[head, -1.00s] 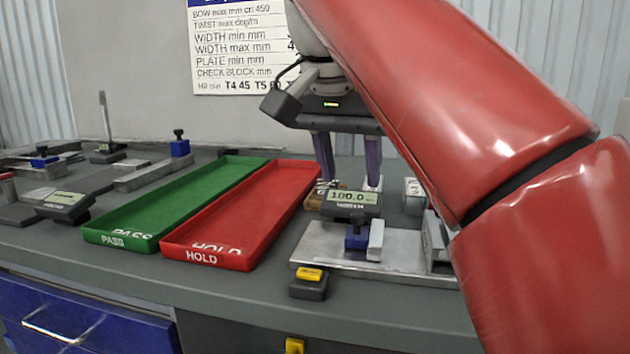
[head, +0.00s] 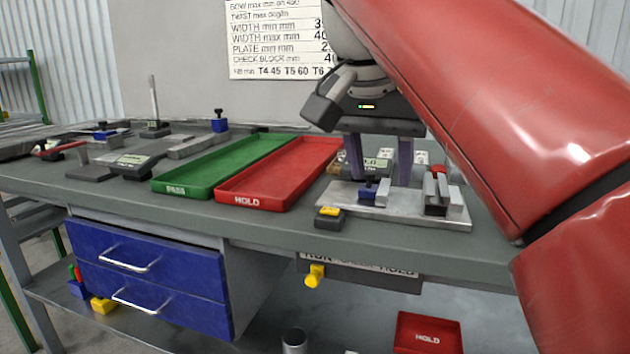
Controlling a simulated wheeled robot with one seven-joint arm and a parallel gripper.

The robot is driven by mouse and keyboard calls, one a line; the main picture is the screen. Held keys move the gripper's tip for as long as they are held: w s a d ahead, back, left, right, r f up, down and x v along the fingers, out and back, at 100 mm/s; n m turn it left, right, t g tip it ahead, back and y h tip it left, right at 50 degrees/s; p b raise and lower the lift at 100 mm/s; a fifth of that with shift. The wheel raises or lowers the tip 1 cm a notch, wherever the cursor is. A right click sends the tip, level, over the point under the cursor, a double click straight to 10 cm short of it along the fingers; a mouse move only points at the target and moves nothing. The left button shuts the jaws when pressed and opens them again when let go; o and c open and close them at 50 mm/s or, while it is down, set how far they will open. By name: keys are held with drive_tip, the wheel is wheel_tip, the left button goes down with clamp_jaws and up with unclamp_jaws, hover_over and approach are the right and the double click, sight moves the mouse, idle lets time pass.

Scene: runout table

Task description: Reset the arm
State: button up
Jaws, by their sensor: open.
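My gripper (head: 379,176) hangs down from the red arm at the right of the head view. The metal fixture plate (head: 335,193) with a blue clamp block (head: 368,191) lies just below and nearer the camera. I cannot tell how high the fingertips are above it.
A red HOLD tray (head: 262,201) and a green PASS tray (head: 182,188) lie left of the gripper. A yellow-topped button box (head: 329,218) sits near the front edge. Blue drawers (head: 150,270) and another red HOLD bin (head: 427,335) are below. More gauges (head: 135,161) stand at left.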

drive_tip(key=s+d+f+n, duration=0.1)
drive_tip(key=s+d+f, duration=0.1)
drive_tip(key=f, duration=0.8)
drive_tip(key=s+d+f+n+t+y, duration=0.1)
drive_tip(key=s+f, duration=0.4)
drive_tip(key=f, duration=0.5)
drive_tip(key=s+d+f+n+y, duration=0.1)
drive_tip(key=s+d+f+n, duration=0.2)
drive_tip(key=f, duration=0.8)
drive_tip(key=shift+s+d+t, duration=0.3)
drive_tip(key=shift+s+d, duration=0.25)
drive_tip(key=shift+d, duration=0.25)
